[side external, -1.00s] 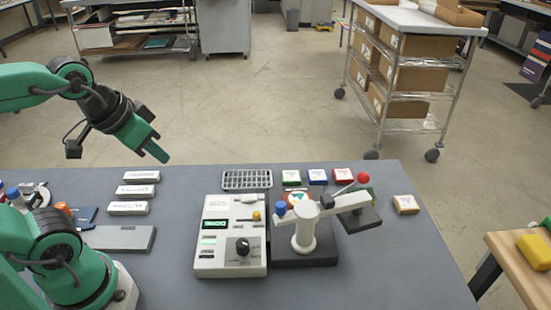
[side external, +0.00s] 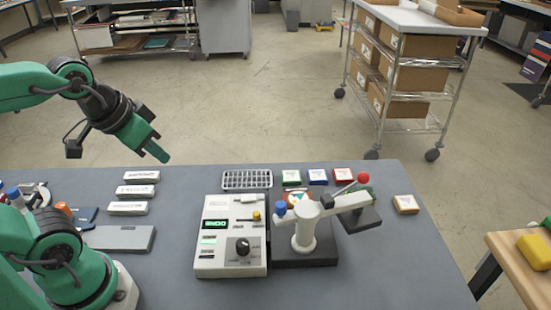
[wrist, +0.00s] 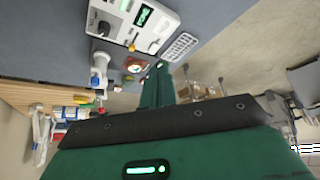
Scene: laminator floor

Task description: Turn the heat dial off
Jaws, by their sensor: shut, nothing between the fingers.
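The heat dial (side external: 242,247) is a black round knob with a pale pointer mark on the front right of a light grey control box (side external: 210,265). The lettering around it is too small to read. A green display (side external: 216,225) is lit on the box. The dial also shows in the wrist view (wrist: 103,28), at the upper left. My gripper (side external: 160,153) is shut and empty. It is raised to the left of and behind the box, well apart from the dial. Its green fingers (wrist: 157,72) lie together in the wrist view.
A press with a white arm and red-tipped lever (side external: 363,178) stands right of the box. A grey slotted tray (side external: 247,180) lies behind it. Several labelled blocks (side external: 135,191) and a grey flat slab (side external: 120,238) lie to the left.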

